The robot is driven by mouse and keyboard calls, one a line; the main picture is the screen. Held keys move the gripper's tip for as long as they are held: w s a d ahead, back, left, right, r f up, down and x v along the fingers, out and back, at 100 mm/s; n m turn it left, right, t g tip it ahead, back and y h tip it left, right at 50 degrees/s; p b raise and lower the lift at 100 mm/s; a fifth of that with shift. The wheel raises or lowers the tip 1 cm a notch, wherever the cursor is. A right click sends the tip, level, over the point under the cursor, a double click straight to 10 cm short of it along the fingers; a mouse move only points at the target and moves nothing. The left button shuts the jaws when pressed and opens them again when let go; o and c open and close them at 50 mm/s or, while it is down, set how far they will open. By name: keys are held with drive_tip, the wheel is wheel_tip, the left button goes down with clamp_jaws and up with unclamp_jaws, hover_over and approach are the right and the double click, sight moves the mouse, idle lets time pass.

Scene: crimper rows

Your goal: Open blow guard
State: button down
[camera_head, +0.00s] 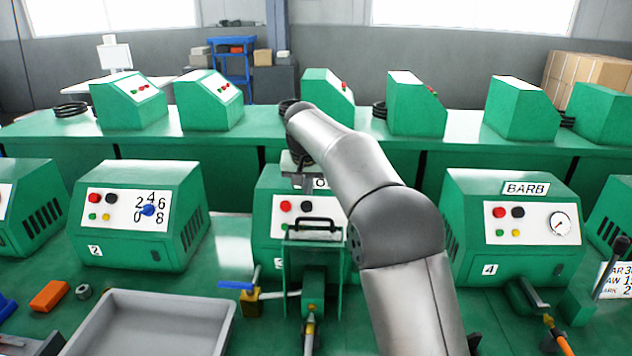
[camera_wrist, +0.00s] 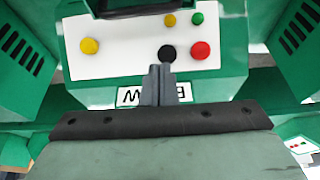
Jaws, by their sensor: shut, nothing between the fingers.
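The blow guard (camera_head: 313,250) is a clear, framed panel on the front of the middle green machine (camera_head: 264,200). A black bar handle (camera_head: 314,223) runs across its top. Part of a dark bar, apparently this handle (camera_wrist: 140,9), shows at the top edge of the wrist view. My gripper (camera_head: 304,186) is shut and empty, in front of the machine's upper face, above the handle and apart from it in the picture. In the wrist view my gripper's fingers (camera_wrist: 166,72) are together, overlapping the upside-down name label (camera_wrist: 130,96). My arm hides the machine's right side.
The machine marked 2 (camera_head: 140,215) stands left, the BARB machine (camera_head: 512,220) right. A grey tray (camera_head: 150,325), a blue-handled valve (camera_head: 247,292) and an orange block (camera_head: 49,296) lie on the front bench. More green machines (camera_head: 210,100) line the rear bench.

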sight(308, 227)
drive_tip(key=f, duration=0.2)
drive_tip(key=s+f+p, duration=0.1)
drive_tip(key=f, duration=0.2)
drive_tip(key=shift+s+f, duration=0.3)
drive_tip(key=shift+s, duration=0.15)
